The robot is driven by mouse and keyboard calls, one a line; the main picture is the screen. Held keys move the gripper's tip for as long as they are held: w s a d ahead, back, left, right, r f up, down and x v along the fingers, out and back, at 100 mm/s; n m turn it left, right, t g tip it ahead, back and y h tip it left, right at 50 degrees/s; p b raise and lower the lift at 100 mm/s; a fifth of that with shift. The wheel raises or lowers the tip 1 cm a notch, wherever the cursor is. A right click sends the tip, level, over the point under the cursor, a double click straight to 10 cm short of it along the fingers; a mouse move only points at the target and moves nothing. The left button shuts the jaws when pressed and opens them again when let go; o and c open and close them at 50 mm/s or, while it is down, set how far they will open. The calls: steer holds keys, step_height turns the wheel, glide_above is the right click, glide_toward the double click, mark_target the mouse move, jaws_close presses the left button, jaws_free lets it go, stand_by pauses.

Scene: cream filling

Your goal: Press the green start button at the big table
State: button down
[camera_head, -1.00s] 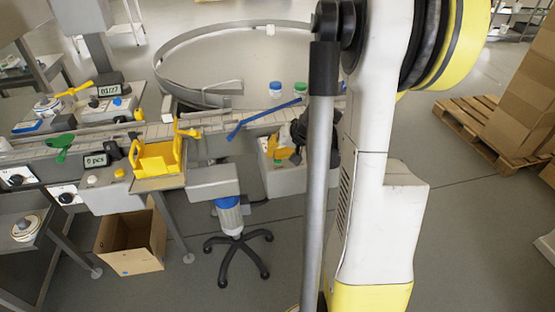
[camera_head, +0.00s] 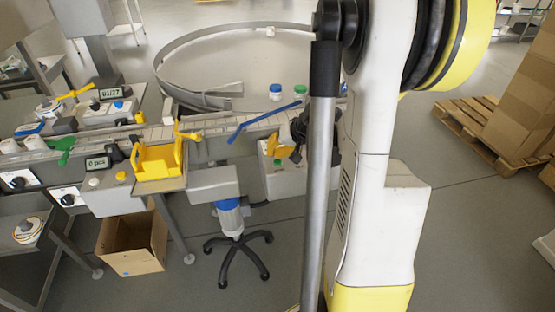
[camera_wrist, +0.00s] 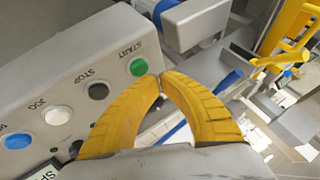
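The green START button (camera_wrist: 138,67) is on a grey control box (camera_wrist: 60,75) in the wrist view. A black STOP button (camera_wrist: 98,90), a white JOG button (camera_wrist: 58,115) and a blue button (camera_wrist: 17,140) are in the same row. My gripper (camera_wrist: 160,78) has its yellow curved fingers together at the tips, holding nothing. In the wrist view the tips appear just right of and below the green button; contact cannot be told. In the head view my gripper (camera_head: 280,146) is over the box (camera_head: 288,179), partly behind my arm. The big round table (camera_head: 230,70) is behind it.
A blue-capped jar (camera_head: 275,91) and a green-capped jar (camera_head: 300,91) stand on the round table. A blue bar (camera_head: 262,119) and a yellow holder (camera_head: 158,161) are along the conveyor (camera_head: 212,142). A stool base (camera_head: 238,255) and an open carton (camera_head: 133,243) are below.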

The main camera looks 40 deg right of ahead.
mark_target(274, 162)
step_height(274, 162, up, 5)
steer(key=p, duration=0.4)
stand_by(0.3)
steer(key=shift+a, duration=0.1)
stand_by(0.6)
steer(key=s+a+r+n, duration=0.15)
steer(key=a+r, duration=0.25)
steer(key=a, duration=0.4)
steer(key=s+a+r+n, duration=0.15)
steer(key=a+r, duration=0.25)
steer(key=a, duration=0.4)
steer(key=s+a+r+n, duration=0.2)
steer(key=s+a+n, duration=0.3)
steer(key=s+a, duration=0.5)
steer(key=a, duration=0.2)
steer(key=shift+a+r+h, duration=0.25)
steer(key=shift+a+h, duration=0.05)
steer(key=shift+a, duration=0.05)
steer(key=shift+w, duration=0.1)
stand_by(0.4)
